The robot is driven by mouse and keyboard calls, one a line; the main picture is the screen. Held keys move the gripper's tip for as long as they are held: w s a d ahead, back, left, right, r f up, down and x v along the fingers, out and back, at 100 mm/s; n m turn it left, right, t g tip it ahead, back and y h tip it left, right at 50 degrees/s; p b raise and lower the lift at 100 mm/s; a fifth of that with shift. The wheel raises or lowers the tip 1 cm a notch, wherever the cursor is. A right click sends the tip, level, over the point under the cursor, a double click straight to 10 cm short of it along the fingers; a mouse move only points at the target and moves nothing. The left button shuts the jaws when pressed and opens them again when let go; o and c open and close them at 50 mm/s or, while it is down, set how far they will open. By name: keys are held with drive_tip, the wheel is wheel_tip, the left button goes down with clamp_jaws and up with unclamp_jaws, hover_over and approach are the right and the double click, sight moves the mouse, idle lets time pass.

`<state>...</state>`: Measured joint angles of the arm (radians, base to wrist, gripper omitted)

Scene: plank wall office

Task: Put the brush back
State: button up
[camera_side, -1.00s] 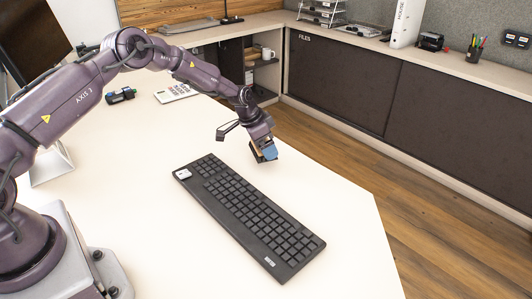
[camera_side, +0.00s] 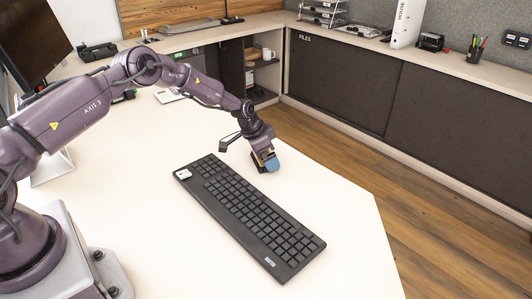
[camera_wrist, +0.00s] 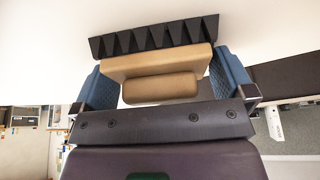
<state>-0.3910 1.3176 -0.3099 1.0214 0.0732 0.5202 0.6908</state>
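The brush (camera_wrist: 160,88) has a tan block and handle and a black toothed bristle strip. In the wrist view it sits between the two blue fingers of my gripper (camera_wrist: 162,72), which are shut on its sides. There the brush (camera_side: 259,166) shows only as a small tan and dark patch, partly hidden by a blue finger. I cannot tell whether its bristles touch the table.
The white table (camera_side: 345,225) is clear right of the keyboard, and its edge lies a little beyond my gripper. A small white piece (camera_side: 184,174) sits on the keyboard's far left corner. A calculator-like item (camera_side: 168,96) lies farther back. Dark cabinets (camera_side: 345,80) stand beyond the floor.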

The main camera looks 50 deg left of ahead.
drive_tip(key=shift+s+r, duration=0.1)
drive_tip(key=shift+r, duration=0.45)
drive_tip(key=v, duration=1.1)
drive_tip(key=shift+s, duration=0.2)
drive_tip(key=s+d+r+n+y, duration=0.1)
drive_tip(key=s+d+r, duration=0.3)
drive_tip(key=s+r, duration=0.45)
drive_tip(key=s+d+r+y, duration=0.1)
drive_tip(key=s+d+r, duration=0.35)
drive_tip(key=r, duration=0.75)
drive_tip(key=s+d+r+n, duration=0.1)
drive_tip(key=s, duration=0.9)
drive_tip(key=s+d+r+n+t, duration=0.1)
drive_tip(key=s+d+n, duration=0.1)
drive_tip(key=s, duration=0.9)
drive_tip(key=shift+r+n+t, duration=0.3)
drive_tip(key=shift+r, duration=0.1)
drive_tip(key=shift+s, duration=0.1)
